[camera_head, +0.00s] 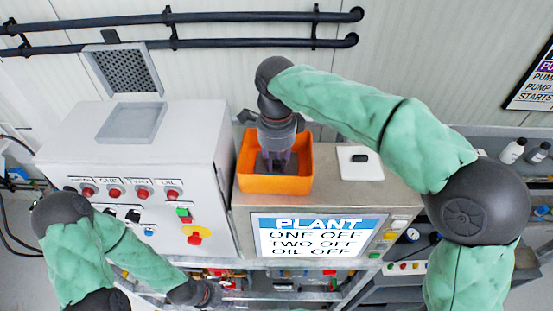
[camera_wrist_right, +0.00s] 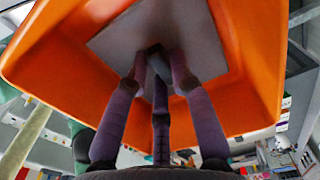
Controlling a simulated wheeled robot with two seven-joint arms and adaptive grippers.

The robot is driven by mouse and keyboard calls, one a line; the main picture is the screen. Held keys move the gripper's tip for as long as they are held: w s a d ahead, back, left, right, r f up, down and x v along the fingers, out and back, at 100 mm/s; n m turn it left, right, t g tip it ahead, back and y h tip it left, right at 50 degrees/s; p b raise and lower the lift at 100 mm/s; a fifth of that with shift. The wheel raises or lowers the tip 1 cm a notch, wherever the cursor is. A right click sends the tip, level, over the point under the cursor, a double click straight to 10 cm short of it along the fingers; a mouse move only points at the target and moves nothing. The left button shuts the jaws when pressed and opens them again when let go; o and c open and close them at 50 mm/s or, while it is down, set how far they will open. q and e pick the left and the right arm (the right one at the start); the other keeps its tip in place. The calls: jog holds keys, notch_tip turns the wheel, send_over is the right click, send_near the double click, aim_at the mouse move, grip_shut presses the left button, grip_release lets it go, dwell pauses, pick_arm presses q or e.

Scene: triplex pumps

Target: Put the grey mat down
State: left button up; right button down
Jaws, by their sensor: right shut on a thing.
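The grey mat (camera_wrist_right: 125,38) is a flat square plate inside the orange bin (camera_wrist_right: 262,75). The mat also shows in the head view (camera_head: 290,185) under the fingers. My right gripper (camera_head: 275,165) reaches down into the bin from above. In the right wrist view the right gripper (camera_wrist_right: 158,68) has its fingers closed around a small dark block at the mat's middle. Whether the mat touches the bin floor I cannot tell. My left gripper (camera_head: 205,293) is low in the head view, away from the bin, and its fingers are not clear.
The orange bin stands on a grey cabinet with a PLANT screen (camera_head: 318,236). A white mat (camera_head: 350,173) with a black block lies right of the bin. A white control box (camera_head: 140,180) stands to the left. Pipes (camera_head: 200,17) run along the wall.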

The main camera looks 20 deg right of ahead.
aim_at(277, 163)
jog(key=c, duration=1.1)
grip_release()
notch_tip(277, 163, up, 12)
jog(key=shift+r, duration=0.15)
